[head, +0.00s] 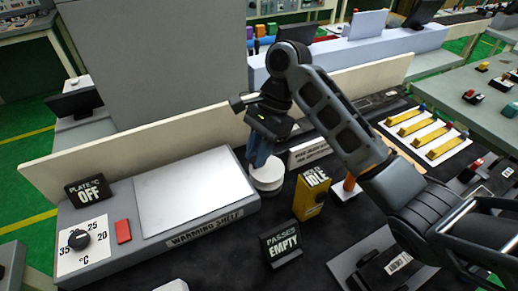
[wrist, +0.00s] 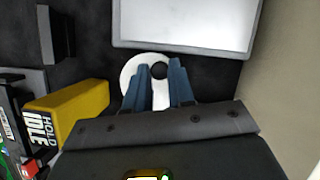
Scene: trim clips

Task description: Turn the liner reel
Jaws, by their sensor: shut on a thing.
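The liner reel (head: 267,180) is a white, round, stacked disc on the dark bench, just right of the warming shelf. In the wrist view the reel (wrist: 131,72) shows as a white ring with a dark round centre. My gripper (head: 257,160) points down onto it from above. Its blue fingers (wrist: 159,70) stand either side of the dark centre and are shut on the reel, with a narrow gap between them. The exact contact is partly hidden by the fingers.
The warming shelf (head: 195,190) lies close on the left. A low cream wall (head: 130,130) runs behind. Yellow strips (head: 424,127) lie farther right.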

